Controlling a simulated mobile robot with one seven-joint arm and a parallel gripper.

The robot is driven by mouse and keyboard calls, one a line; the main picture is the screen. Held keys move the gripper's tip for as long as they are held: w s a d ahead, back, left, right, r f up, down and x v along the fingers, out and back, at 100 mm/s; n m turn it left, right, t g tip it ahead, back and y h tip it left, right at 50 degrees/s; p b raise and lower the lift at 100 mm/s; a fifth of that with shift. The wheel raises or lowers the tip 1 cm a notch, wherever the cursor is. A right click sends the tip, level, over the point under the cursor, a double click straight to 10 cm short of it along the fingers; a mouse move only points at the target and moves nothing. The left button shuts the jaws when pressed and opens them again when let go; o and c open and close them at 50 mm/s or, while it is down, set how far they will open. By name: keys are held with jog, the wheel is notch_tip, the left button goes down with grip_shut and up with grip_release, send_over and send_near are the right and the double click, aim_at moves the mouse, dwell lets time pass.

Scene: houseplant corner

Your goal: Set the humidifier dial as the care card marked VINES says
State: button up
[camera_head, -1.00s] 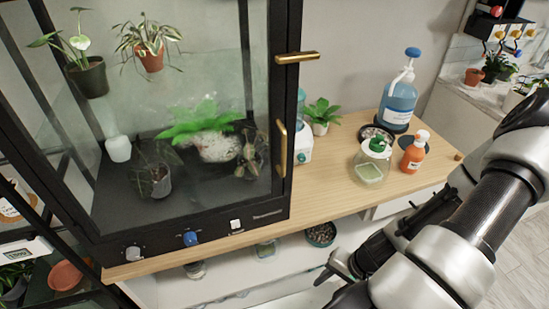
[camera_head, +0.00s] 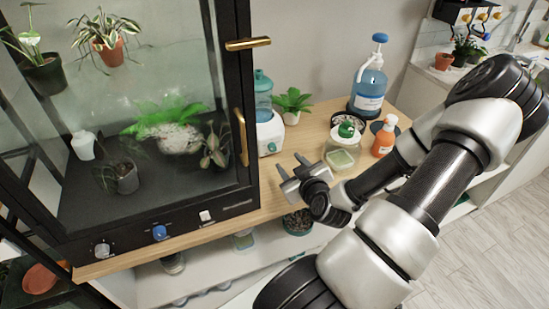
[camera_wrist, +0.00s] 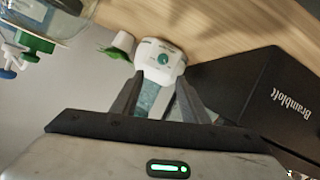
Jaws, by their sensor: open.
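The humidifier (camera_head: 270,138) has a white base and a blue, clear tank. It stands on the wooden top just right of the glass cabinet. Its small green dial (camera_head: 271,147) faces front. The wrist view shows the humidifier (camera_wrist: 148,52) beyond the fingers, with the dial (camera_wrist: 163,59) toward me and small markings too blurred to read. My gripper (camera_head: 290,165) is open and empty, in front of and slightly right of the humidifier; in the wrist view the fingers (camera_wrist: 160,84) are spread below the dial, apart from it. I see no card marked VINES.
The black-framed glass cabinet (camera_head: 232,100) stands close on the left, with brass handles, a grey knob (camera_head: 102,249) and a blue knob (camera_head: 159,232). A potted plant (camera_head: 292,104), a jar (camera_head: 342,154), an orange bottle (camera_head: 384,138) and a blue bottle (camera_head: 368,88) stand to the right.

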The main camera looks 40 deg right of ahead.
aim_at(274, 149)
jog(key=w+f+b, duration=0.1)
jog(key=f+b, duration=0.1)
jog(key=b, duration=0.6)
jog(key=shift+w+b, duration=0.35)
jog(key=shift+b, duration=0.05)
jog(key=b+x, duration=0.1)
jog(key=x, duration=0.2)
jog(key=b+x, duration=0.2)
jog(key=x, duration=0.2)
jog(key=b+x, duration=0.1)
jog(key=x, duration=0.3)
jog(key=shift+w+d+r+b, duration=0.15)
jog(key=shift+w+r+b, duration=0.1)
jog(key=shift+r+b, duration=0.1)
jog(key=shift+c, duration=0.3)
grip_shut()
